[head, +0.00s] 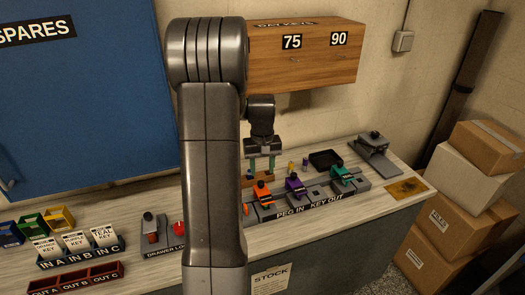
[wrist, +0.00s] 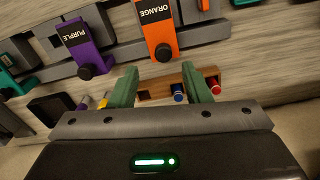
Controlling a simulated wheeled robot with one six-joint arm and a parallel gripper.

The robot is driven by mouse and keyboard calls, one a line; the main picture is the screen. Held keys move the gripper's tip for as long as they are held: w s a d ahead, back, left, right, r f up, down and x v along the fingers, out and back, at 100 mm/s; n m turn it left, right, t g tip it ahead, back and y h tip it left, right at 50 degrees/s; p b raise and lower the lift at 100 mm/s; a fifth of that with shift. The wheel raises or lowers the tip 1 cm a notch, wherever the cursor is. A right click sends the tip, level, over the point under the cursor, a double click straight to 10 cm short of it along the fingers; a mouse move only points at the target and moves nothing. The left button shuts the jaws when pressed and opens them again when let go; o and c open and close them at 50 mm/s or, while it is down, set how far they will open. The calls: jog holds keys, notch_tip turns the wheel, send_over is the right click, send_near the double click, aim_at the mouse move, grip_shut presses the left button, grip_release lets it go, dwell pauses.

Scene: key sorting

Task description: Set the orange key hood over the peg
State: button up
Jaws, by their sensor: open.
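The orange key hood (head: 262,191) sits on a grey block of the "PEG IN / KEY OUT" row. In the wrist view the orange hood (wrist: 161,32) shows its "ORANGE" label and a black knob at its near end. A small orange piece (wrist: 204,5), possibly the peg, stands beside it at the picture's top edge; it also shows in the head view (head: 245,209). My gripper (head: 262,173) is above the bench just behind the hood. In the wrist view its green fingers (wrist: 160,80) are apart with nothing gripped, and the hood lies beyond their tips.
A purple hood (head: 295,186) and a teal hood (head: 341,176) stand right of the orange one. A wooden rack (wrist: 150,96) with blue and red pegs lies below my fingers. A black tray (head: 325,160) is behind the row. A wooden cabinet (head: 305,60) hangs above.

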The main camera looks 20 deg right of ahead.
aim_at(260, 183)
notch_tip(260, 183, up, 9)
jog(key=shift+f, duration=0.1)
dwell(0.6)
notch_tip(260, 183, down, 13)
jog(key=shift+f+p, duration=0.15)
jog(key=shift+p, duration=0.15)
jog(key=shift+a+f, duration=0.15)
jog(key=shift+f, duration=0.05)
jog(key=shift+a, duration=0.3)
